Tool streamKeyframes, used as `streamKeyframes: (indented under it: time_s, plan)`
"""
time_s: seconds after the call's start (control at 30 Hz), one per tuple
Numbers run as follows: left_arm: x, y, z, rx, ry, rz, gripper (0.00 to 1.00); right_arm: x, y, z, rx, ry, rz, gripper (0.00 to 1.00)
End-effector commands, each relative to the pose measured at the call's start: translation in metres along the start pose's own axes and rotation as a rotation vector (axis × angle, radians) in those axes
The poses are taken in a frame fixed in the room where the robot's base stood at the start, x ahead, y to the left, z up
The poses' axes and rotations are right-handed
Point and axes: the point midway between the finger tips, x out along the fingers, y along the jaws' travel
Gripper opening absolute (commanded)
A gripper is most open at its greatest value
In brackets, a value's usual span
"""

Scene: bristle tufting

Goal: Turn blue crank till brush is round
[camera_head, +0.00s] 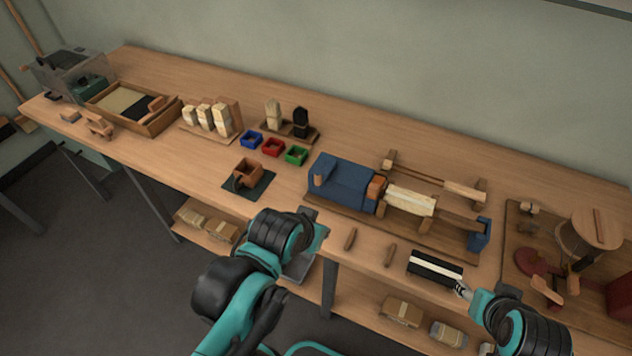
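A lathe-like device stands on the bench, with a blue housing (342,180) at its left end and a blue end block (481,234) at its right end. A cream, roughly cylindrical piece (410,202), possibly the brush, lies between them beside an orange-brown collar (376,187). I cannot make out a separate blue crank handle. My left gripper (316,236) is at the bench's front edge, below the blue housing and apart from it; its fingers are mostly hidden. My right gripper (462,291) is at the front edge, by the right end of a black pad with a white stripe (435,268); its fingers are too small to read.
Blue (251,139), red (273,147) and green (296,155) boxes stand left of the device. Two small brown pieces (350,239) lie in front of it. A board with a round wooden disc (597,229) stands at right. Open bench lies behind the device.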

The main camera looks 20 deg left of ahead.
Motion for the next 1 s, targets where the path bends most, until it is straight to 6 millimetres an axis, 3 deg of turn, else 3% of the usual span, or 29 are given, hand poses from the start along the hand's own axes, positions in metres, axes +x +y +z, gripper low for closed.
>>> streamKeyframes:
  time_s: [0.17,0.3,0.6,0.8,1.0]
  plan:
    - [-0.013,-0.006,-0.033,-0.027,-0.067,-0.011,0.41,-0.018,0.0,-0.013,0.0,0.0,0.0,0.51]
    - [-0.019,-0.018,-0.077,-0.069,-0.179,-0.026,0.41,-0.041,0.0,-0.029,0.0,0.0,0.0,0.51]
    - [0.004,-0.05,-0.151,-0.172,-0.435,-0.059,0.41,-0.086,0.0,-0.062,0.0,0.0,0.0,0.51]
    - [0.031,-0.068,-0.171,-0.223,-0.562,-0.073,0.41,-0.106,0.0,-0.076,0.0,0.0,0.0,0.51]
    - [0.046,-0.075,-0.172,-0.243,-0.612,-0.078,0.41,-0.11,0.0,-0.079,0.0,0.0,0.0,0.51]
